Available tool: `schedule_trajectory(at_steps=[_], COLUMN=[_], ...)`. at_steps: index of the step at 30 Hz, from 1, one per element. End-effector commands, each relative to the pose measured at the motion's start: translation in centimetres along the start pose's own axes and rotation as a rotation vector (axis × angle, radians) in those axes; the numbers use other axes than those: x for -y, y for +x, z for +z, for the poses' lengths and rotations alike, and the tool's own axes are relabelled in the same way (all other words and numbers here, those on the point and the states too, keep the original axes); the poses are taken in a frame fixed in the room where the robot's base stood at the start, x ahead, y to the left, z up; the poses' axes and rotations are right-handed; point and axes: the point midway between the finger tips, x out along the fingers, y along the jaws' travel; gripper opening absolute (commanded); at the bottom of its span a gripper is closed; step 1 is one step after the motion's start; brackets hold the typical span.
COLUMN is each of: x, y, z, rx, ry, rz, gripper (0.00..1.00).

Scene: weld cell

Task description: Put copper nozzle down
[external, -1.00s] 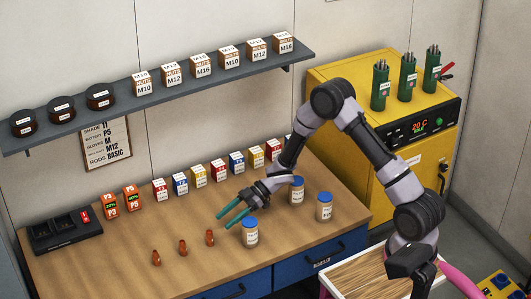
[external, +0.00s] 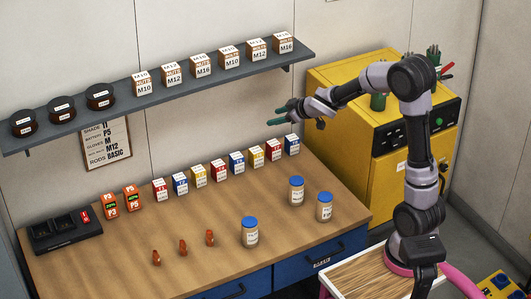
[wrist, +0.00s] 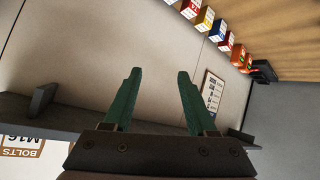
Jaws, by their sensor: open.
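Several small copper nozzles stand in a row on the front left of the wooden bench: a left one (external: 156,257), a middle one (external: 183,247) and a right one (external: 210,237). They do not show in the wrist view. My gripper (external: 277,117) is up in the air near the right end of the wall shelf, well above the bench and far from the nozzles. In the wrist view its two green fingers (wrist: 156,95) are spread apart with nothing between them.
The shelf (external: 200,83) with bolt and nut boxes is close to my gripper. Small coloured boxes (external: 218,169) line the bench's back. Three blue-lidded jars, one at the front (external: 250,233), stand on the bench (external: 125,228). A yellow cabinet (external: 350,150) is at right.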

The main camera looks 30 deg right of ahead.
Motion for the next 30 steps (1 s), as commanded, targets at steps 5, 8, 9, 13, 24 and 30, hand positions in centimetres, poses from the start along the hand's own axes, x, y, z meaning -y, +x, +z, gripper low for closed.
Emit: schedule_trajectory(at_steps=[5, 8, 9, 13, 24, 30], x=[-4.8, -5.2, -4.9, -2.7, 4.7, 5.0], y=[-11.0, -16.8, -18.9, -25.3, -33.0, -33.2], z=[1.8, 3.9, 4.9, 8.0, 12.2, 12.3], rx=[0.101, 0.157, 0.178, 0.236, 0.306, 0.312], ry=[0.245, 0.4, 0.465, 0.669, 0.978, 0.986], rz=[0.2, 0.259, 0.273, 0.272, 0.133, 0.125], gripper=[0.57, 0.57, 0.57, 0.57, 0.57, 0.57])
